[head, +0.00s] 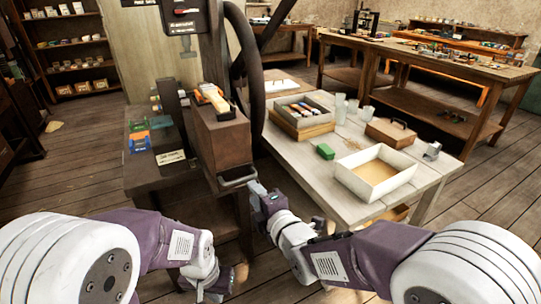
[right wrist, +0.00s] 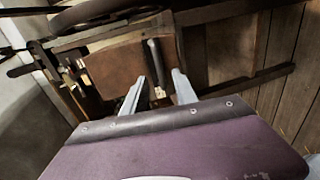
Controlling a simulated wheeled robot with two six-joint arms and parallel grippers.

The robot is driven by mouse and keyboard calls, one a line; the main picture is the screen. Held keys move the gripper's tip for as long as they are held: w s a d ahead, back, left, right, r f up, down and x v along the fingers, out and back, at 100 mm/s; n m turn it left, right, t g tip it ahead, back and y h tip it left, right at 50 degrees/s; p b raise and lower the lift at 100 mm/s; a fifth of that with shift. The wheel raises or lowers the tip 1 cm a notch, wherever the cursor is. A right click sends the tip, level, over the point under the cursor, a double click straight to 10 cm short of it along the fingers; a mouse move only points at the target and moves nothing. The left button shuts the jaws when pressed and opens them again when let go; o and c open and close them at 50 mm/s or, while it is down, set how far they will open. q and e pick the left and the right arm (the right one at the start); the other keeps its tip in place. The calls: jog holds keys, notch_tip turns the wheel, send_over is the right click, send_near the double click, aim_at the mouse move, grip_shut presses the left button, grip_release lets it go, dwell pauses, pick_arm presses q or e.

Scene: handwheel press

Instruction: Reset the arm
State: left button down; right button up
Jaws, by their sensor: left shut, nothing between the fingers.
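The handwheel press stands left of centre in the head view, with a large dark wheel (head: 252,75) on its right side. A brown box-shaped drawer (head: 222,147) on the press has a metal handle (head: 239,181) low on its front. My right gripper (head: 257,190) is open just to the right of this handle. In the right wrist view, the handle (right wrist: 154,62) lies ahead of and between the two parted fingers (right wrist: 158,80); contact cannot be told. My left gripper (head: 212,293) is shut and empty at the bottom edge, below the press, with its fingertips barely visible.
A pale table (head: 290,158) right of the press holds a cream tray (head: 346,178), a green block (head: 325,151), a brown lidded box (head: 391,133) and cups. A brown bench (head: 152,175) on the left carries small boxes. Wooden floor is open at the far left.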

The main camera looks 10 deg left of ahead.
jog(key=w+d+f+m+h, duration=0.2)
jog(key=d+m+h, duration=0.1)
jog(key=d, duration=0.7)
jog(key=w+d+f+m+h, duration=0.2)
jog(key=w+d+m+h, duration=0.15)
jog(key=d, duration=0.65)
jog(key=s+d+f+m+g+h, duration=0.2)
jog(key=s+d+f+m+g, duration=0.3)
jog(key=s+d+f+m, duration=0.3)
jog(key=s+f+m+g, duration=0.3)
jog(key=s+m, duration=0.2)
jog(key=s, duration=0.2)
jog(key=s+f+m+g, duration=0.4)
jog(key=s+m, duration=0.1)
jog(key=s, duration=0.3)
notch_tip(320, 180, up, 26)
jog(key=p, duration=2.5)
jog(key=shift+a+p, duration=0.15)
jog(key=shift+p, duration=0.2)
jog(key=shift+r+m, duration=0.1)
jog(key=shift+m, duration=0.15)
